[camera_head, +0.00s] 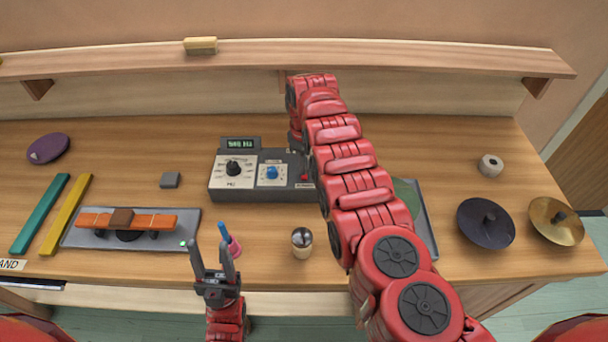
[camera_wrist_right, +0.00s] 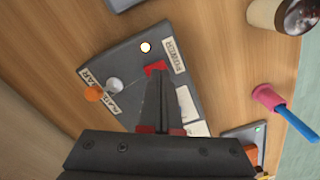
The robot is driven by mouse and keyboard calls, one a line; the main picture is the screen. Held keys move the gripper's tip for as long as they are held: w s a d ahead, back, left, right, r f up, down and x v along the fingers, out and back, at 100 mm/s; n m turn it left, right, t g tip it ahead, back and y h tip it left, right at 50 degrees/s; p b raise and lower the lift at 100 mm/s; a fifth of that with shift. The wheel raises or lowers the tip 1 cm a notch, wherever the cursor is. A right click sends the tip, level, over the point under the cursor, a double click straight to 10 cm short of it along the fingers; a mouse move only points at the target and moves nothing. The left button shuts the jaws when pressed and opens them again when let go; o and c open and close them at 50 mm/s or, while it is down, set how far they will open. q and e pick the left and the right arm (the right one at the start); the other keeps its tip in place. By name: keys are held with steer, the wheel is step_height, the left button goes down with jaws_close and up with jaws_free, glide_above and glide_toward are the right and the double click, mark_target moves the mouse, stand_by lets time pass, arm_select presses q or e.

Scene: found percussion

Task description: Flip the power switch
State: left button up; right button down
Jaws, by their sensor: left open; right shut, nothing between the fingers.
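The grey control box (camera_head: 225,187) stands at the middle of the table, with a small lit display, a black knob and a blue knob. Its red power switch (camera_head: 304,178) is at the box's front right. In the right wrist view the red switch (camera_wrist_right: 155,68) lies beside the POWER label (camera_wrist_right: 167,48) and a pale round lamp (camera_wrist_right: 145,47). My right gripper (camera_wrist_right: 159,80) is shut and empty, its tips right at the switch; contact cannot be told. My arm hides the box's right part in the head view. My left gripper (camera_head: 212,252) is open and empty near the front edge.
A pink-and-blue mallet (camera_head: 230,242) is close to the left gripper, and a cup (camera_head: 302,242) stands right of it. A grey tray (camera_head: 72,235) with an orange bar is at left. Dark and brass cymbals (camera_head: 486,226) are at right. A shelf (camera_head: 380,57) spans the back.

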steer(key=shift+s+f+b, duration=0.1)
steer(key=shift+f+b, duration=0.75)
steer(key=shift+f, duration=0.3)
stand_by(0.4)
steer(key=shift+r+p, duration=0.8)
steer(key=shift+p, duration=0.05)
step_height(320, 180, up, 3)
steer(key=p, duration=0.2)
steer(key=shift+p, duration=0.3)
steer(key=shift+r+p, duration=0.65)
steer(key=shift+r, duration=0.6)
steer(key=shift+f, duration=0.1)
